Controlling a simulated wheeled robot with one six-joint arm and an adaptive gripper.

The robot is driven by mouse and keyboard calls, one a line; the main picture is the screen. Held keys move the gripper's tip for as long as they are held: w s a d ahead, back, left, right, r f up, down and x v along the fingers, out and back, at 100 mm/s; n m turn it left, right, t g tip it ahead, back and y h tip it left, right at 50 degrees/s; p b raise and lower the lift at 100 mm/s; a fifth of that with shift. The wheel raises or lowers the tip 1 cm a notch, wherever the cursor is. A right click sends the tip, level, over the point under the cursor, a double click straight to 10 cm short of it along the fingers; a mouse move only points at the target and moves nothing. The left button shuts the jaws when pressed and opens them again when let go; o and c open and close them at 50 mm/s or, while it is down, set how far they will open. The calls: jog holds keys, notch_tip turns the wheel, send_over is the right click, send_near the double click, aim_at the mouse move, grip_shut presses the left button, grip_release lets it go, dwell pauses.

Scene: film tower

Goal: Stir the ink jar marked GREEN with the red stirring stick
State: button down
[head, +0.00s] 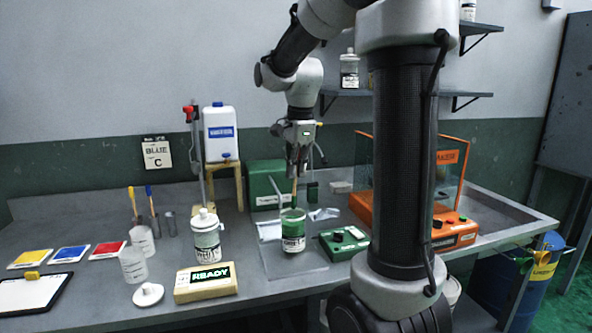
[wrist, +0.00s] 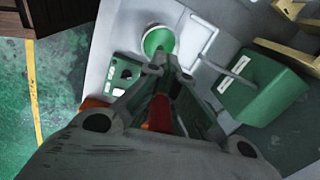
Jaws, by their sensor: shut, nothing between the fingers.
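The ink jar with green contents (head: 292,232) stands open on a clear tray; its label is too small to read fully. In the wrist view its round green top (wrist: 158,41) lies just beyond my fingertips. My gripper (head: 299,172) points down above the jar, its fingers together. The red stirring stick (wrist: 160,112) shows as a red part between the finger links in the wrist view. In the head view a thin tan shaft (head: 294,190) runs from below my fingers to the jar mouth. The pictures do not show the fingers pinching it. The shaft's lower end is hidden.
Yellow and blue sticks (head: 150,195) stand in a holder at left.

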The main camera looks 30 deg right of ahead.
jog(key=shift+r, duration=2.45)
